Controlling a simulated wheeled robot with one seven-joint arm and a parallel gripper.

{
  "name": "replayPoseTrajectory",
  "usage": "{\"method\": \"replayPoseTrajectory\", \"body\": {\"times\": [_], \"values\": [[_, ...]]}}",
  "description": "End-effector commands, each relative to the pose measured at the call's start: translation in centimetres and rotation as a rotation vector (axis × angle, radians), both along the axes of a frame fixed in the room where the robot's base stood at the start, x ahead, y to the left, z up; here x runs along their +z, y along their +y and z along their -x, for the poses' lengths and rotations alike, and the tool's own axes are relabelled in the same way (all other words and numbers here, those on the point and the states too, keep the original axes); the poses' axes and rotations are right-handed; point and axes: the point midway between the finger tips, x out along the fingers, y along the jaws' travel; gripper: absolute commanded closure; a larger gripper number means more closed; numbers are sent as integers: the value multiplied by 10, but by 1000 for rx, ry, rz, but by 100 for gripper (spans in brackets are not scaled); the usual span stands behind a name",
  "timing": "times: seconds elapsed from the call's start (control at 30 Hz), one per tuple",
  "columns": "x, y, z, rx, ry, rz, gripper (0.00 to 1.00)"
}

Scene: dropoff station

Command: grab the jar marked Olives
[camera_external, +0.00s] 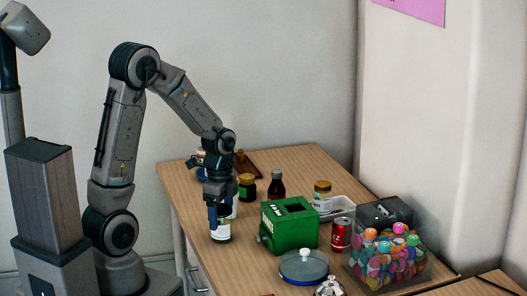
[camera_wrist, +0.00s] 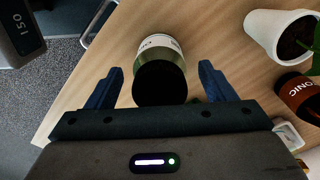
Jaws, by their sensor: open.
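A jar with a black lid, greenish body and white label (camera_external: 221,236) stands near the table's front-left edge. In the wrist view the same jar (camera_wrist: 160,82) is seen from above, lid towards me, between my fingers. Its label is too small and angled to read, so I cannot tell whether it says Olives. My gripper (camera_external: 220,208) is open and points down over this jar, with one finger on each side in the wrist view (camera_wrist: 160,68). Gaps show beside the lid. A dark jar with a green label (camera_external: 246,188) and a yellow-lidded jar (camera_external: 322,198) stand farther back.
A green box (camera_external: 290,228) is close right of the jar. A brown bottle (camera_wrist: 303,98) and white pot (camera_wrist: 275,38) lie to the right in the wrist view. A red can (camera_external: 340,235), blue-rimmed lidded dish (camera_external: 303,268) and clear candy bin (camera_external: 385,262) crowd the right side.

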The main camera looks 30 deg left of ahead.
Motion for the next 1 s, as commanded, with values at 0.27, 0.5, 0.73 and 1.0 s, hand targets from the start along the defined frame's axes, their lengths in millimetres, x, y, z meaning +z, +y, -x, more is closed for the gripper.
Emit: {"method": "replayPoseTrajectory", "body": {"times": [0.27,0.5,0.73,1.0], "values": [[-24,-1,0,-1,0,0,24],[-23,0,0,-1,0,0,43],[-23,0,0,-1,0,0,76],[-19,0,0,-1,-1,1,76]]}}
